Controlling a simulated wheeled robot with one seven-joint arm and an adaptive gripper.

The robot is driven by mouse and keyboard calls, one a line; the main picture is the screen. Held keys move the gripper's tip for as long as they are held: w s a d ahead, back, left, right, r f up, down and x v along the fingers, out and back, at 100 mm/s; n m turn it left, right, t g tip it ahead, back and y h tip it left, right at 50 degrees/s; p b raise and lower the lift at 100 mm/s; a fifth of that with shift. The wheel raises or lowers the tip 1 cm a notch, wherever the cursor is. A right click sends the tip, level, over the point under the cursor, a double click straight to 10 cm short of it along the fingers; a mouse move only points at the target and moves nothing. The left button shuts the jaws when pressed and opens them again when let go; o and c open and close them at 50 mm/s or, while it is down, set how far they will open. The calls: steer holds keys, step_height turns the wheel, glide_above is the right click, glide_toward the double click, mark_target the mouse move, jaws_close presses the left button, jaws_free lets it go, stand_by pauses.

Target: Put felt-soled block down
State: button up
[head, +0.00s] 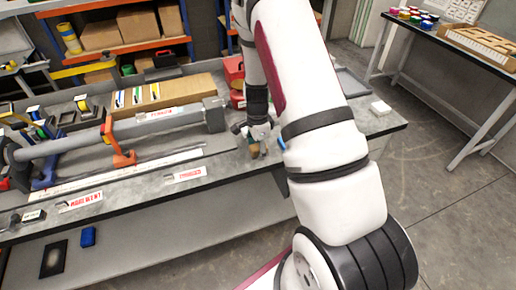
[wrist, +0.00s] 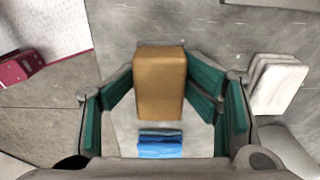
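The felt-soled block (wrist: 159,82) is a brown block between the fingers of my gripper in the wrist view. My gripper (wrist: 160,80) has green pads, whose far ends meet the block's left and right sides, so it looks shut on the block. In the head view my gripper (head: 257,145) points down at the grey bench top (head: 222,168), with the brown block (head: 254,151) low between its fingers. I cannot tell whether the block touches the bench. Its sole is hidden.
A blue object (wrist: 160,144) lies close to the block in the wrist view. A label reading PRIMED (head: 187,174) and a long clamped tube (head: 70,146) lie left.

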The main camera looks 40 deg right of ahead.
mark_target(257, 146)
steer(key=shift+s, duration=0.1)
stand_by(0.3)
steer(key=s+a+r+n+t, duration=0.1)
steer(key=a+r+n, duration=0.15)
steer(key=r, duration=0.85)
steer(key=a+r+n, duration=0.2)
steer(key=a+r, duration=0.1)
steer(key=r, duration=0.8)
steer(key=s+a+r+n+t, duration=0.2)
steer(key=s+a+r+n, duration=0.4)
steer(key=s+r+n, duration=0.1)
steer(key=s+a+r+n+t, duration=0.2)
steer(key=s+a+r+n, duration=0.4)
steer(key=s+n, duration=0.3)
steer(key=s+r, duration=0.1)
steer(key=s, duration=0.1)
steer(key=shift+s+a+r+n+t+b, duration=0.25)
steer(key=shift+s+r+n+t+b, duration=0.05)
steer(key=shift+r+n+b, duration=0.1)
